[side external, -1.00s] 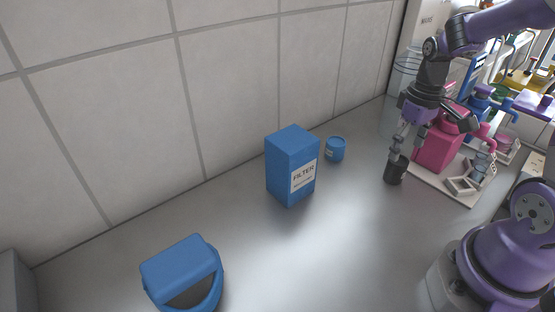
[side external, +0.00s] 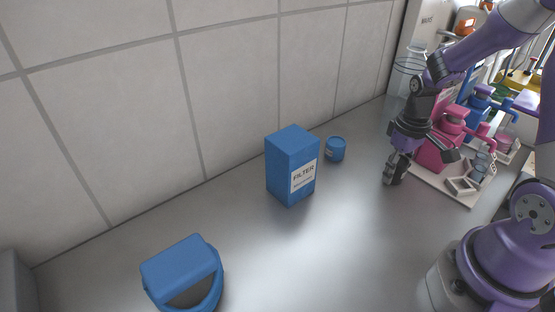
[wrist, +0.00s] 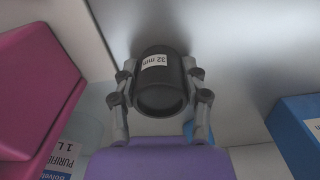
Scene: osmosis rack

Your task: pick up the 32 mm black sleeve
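The 32 mm black sleeve (wrist: 160,82) shows in the wrist view with its white "32 mm" label. It lies between the two fingers of my gripper (wrist: 160,80). The fingers flank it closely on the left and right. I cannot tell whether they press on it or leave small gaps. In the side view my gripper (side external: 394,172) is low at the sleeve (side external: 399,176), which stands on the counter and is largely hidden by the fingers.
A pink housing (side external: 433,153) on a pale tray (side external: 462,197) stands close on the right. A blue filter box (side external: 291,168) and a small blue jar (side external: 335,149) stand to the left. A blue bin-like object (side external: 184,270) is at front left. The counter between is clear.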

